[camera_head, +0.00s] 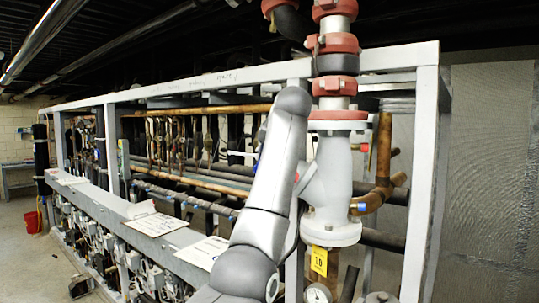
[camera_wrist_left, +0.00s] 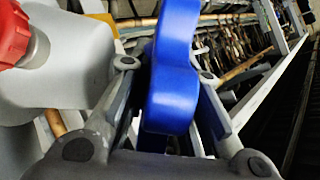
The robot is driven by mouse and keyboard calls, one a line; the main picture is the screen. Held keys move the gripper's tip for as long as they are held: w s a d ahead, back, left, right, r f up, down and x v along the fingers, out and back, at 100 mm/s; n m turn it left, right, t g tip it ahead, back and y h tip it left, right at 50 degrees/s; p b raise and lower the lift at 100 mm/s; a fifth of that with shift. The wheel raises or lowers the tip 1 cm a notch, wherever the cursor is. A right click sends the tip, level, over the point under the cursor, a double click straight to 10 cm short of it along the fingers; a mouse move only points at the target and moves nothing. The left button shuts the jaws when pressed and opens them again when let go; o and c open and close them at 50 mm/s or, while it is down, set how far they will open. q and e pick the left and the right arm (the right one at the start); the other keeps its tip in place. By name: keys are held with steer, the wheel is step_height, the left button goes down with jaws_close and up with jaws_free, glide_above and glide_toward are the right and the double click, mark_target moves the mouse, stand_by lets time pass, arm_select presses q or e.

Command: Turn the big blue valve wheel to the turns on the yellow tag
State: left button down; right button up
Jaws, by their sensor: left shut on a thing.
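The blue valve wheel (camera_wrist_left: 174,85) shows in the left wrist view as a thick, curved piece of rim. My left gripper (camera_wrist_left: 166,72) is shut on this rim, with one finger on each side. In the head view my left arm rises from the bottom middle and hides the wheel and the gripper. The yellow tag (camera_head: 319,261) hangs below the lower flange of the grey valve body (camera_head: 333,185). Its black marking looks like "10", but it is too small to read surely. My right gripper is not in view.
A grey steel frame (camera_head: 427,150) surrounds the pipework. Red couplings (camera_head: 333,43) sit on the vertical pipe above the valve. A copper pipe (camera_head: 380,195) runs close on its right. White sheets (camera_head: 203,252) lie on the ledge at left. A red bucket (camera_head: 33,221) stands far left.

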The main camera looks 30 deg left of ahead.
arm_select(q)
steer(key=c, duration=1.6)
jaws_free()
steer(key=shift+w, duration=0.1)
steer(key=shift+d, duration=0.1)
steer(key=v, duration=1.2)
steer(key=shift+f, duration=0.1)
